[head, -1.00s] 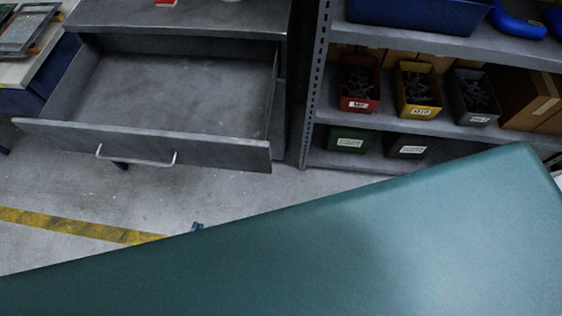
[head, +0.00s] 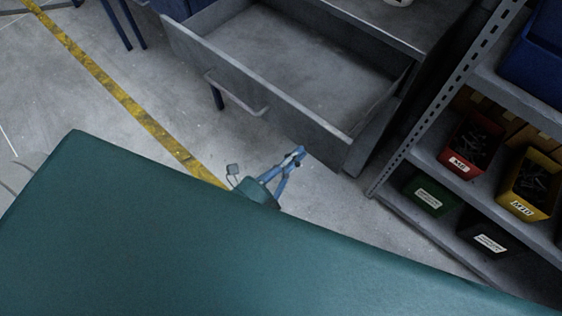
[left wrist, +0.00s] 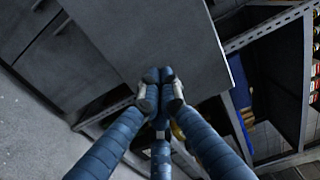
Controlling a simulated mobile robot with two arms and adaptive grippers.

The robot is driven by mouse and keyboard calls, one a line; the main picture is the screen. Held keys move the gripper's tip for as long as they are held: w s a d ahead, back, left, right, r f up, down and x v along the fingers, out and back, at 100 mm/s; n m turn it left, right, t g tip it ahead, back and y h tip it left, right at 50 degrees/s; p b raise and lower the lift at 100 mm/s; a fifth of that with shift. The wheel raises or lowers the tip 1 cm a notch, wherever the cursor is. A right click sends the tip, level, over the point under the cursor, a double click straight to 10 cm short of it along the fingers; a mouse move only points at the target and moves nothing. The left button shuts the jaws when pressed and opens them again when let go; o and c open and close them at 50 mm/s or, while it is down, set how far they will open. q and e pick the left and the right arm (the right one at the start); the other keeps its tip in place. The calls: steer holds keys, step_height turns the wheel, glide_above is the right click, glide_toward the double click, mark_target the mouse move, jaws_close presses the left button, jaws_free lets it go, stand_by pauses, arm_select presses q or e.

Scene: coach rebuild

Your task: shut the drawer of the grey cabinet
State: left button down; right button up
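The grey cabinet (head: 410,22) stands at the top of the head view. Its drawer (head: 262,83) is pulled well out and looks empty inside. The drawer front has a bar handle (head: 236,97). My left gripper (head: 298,154) has its blue fingers drawn together, with nothing seen between them. Its tips are close to the drawer front's outer face, right of the handle; I cannot tell whether they touch. In the left wrist view the fingertips (left wrist: 160,78) meet over the lower edge of a grey panel (left wrist: 145,35), which looks like the drawer front. My right gripper is not in view.
A metal shelf rack (head: 425,160) stands close on the cabinet's right, with a red bin (head: 470,146), a yellow bin (head: 530,184) and other bins. A yellow floor line (head: 125,98) runs across clear floor left of the drawer.

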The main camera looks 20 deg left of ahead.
arm_select(q)
steer(key=x, duration=0.2)
steer(key=shift+w+d, duration=0.1)
steer(key=shift+w, duration=0.25)
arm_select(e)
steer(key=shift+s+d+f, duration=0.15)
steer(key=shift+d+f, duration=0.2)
